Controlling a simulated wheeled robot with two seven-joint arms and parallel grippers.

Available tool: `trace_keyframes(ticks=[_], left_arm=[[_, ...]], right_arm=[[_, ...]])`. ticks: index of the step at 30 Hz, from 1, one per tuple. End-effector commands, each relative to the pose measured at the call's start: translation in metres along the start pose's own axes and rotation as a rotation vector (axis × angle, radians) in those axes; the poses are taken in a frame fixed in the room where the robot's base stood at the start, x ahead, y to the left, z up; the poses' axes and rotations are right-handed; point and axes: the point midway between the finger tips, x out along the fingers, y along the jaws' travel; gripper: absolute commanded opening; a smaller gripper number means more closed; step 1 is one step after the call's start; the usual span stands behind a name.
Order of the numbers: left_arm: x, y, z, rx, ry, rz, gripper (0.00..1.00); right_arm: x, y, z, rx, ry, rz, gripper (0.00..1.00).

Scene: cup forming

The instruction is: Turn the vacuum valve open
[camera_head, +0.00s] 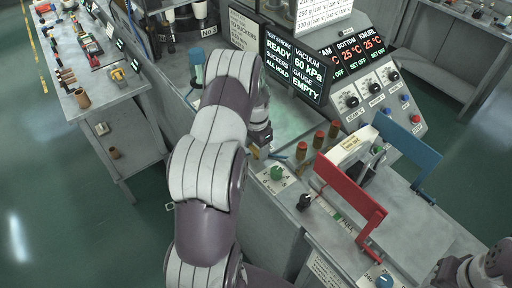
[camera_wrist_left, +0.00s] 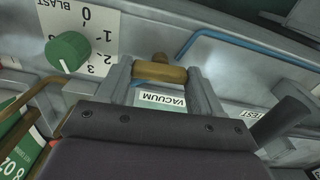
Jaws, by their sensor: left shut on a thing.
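The vacuum valve's brass handle (camera_wrist_left: 160,71) sits between the two grey fingers of my left gripper (camera_wrist_left: 162,80), above a white label reading VACUUM (camera_wrist_left: 161,101). The fingers are closed on the brass piece from both sides. In the head view my left arm reaches down to the machine, and the left gripper (camera_head: 261,142) is partly hidden behind its wrist; the valve is hard to make out there. The screen (camera_head: 293,66) reads VACUUM 60 kPa, ALL HOLD and gauge EMPTY. My right gripper is not clearly in view.
A green BLAST knob (camera_wrist_left: 67,52) is beside the valve; it also shows in the head view (camera_head: 277,173). A blue bent tube (camera_wrist_left: 240,46) runs behind. A red guard bar (camera_head: 345,192) and a blue one (camera_head: 408,140) flank the press. A cluttered bench (camera_head: 128,95) stands left.

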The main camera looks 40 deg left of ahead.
Motion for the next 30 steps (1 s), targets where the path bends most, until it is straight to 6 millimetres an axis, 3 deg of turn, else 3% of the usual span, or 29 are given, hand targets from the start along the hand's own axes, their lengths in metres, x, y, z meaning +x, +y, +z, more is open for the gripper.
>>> trace_keyframes(ticks=[22,23,24,30], left_arm=[[-0.0019,-0.0012,-0.0016,0.078,0.005,-0.004,0.35],[-0.0019,-0.0011,-0.0016,0.078,0.005,-0.004,0.76],[-0.0019,-0.0011,-0.0015,0.077,0.004,-0.004,0.89],[-0.0010,-0.0006,-0.0008,0.076,0.002,-0.002,0.92]], right_arm=[[0.0012,0.0000,0.0001,0.000,0.000,0.000,0.43],[0.0012,0.0000,0.0001,0.000,0.000,0.000,0.43],[0.0012,0.0000,0.0001,0.000,0.000,0.000,0.43],[0.0013,0.0000,0.0002,0.000,0.000,0.000,0.43]])
